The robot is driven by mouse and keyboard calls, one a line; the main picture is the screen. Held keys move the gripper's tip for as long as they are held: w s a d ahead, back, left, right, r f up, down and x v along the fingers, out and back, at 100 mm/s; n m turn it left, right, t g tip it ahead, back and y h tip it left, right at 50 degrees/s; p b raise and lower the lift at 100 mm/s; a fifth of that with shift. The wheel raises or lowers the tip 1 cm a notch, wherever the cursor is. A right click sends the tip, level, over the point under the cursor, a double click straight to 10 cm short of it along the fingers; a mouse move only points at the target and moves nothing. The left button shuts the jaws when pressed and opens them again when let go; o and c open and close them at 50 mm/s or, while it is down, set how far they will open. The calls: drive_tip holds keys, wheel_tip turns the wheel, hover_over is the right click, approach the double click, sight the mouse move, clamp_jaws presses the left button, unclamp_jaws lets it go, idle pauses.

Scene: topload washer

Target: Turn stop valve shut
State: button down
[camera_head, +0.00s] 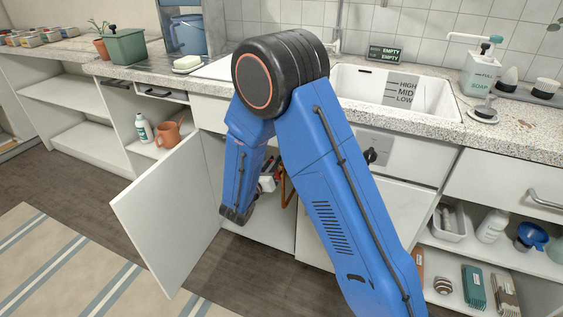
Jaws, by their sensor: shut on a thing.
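My gripper (267,183) shows small and pale just right of my blue forearm, inside the open cabinet under the sink. It is shut on a small part there, which looks like the stop valve, among red and dark bits. The valve's handle and its turn angle are too small and too covered to make out. Orange-brown pipes (287,187) run just right of my gripper. The cabinet door (170,215) stands wide open to the left.
The sink (350,84) is set in the speckled counter above. A dark knob (371,156) sticks out of the front panel to the right. Shelves at right hold a white bottle (493,226) and other items. The striped rug (60,265) and floor at left are clear.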

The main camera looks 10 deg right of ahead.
drive_tip(key=w+a+f+n, duration=0.3)
drive_tip(key=f+n, duration=0.4)
drive_tip(key=n, duration=0.7)
drive_tip(key=shift+a+n, duration=0.3)
drive_tip(key=shift+a, duration=0.3)
drive_tip(key=c, duration=1.6)
unclamp_jaws()
drive_tip(key=shift+c, duration=0.2)
drive_tip(key=v, duration=1.7)
drive_tip(key=shift+s+a, duration=0.15)
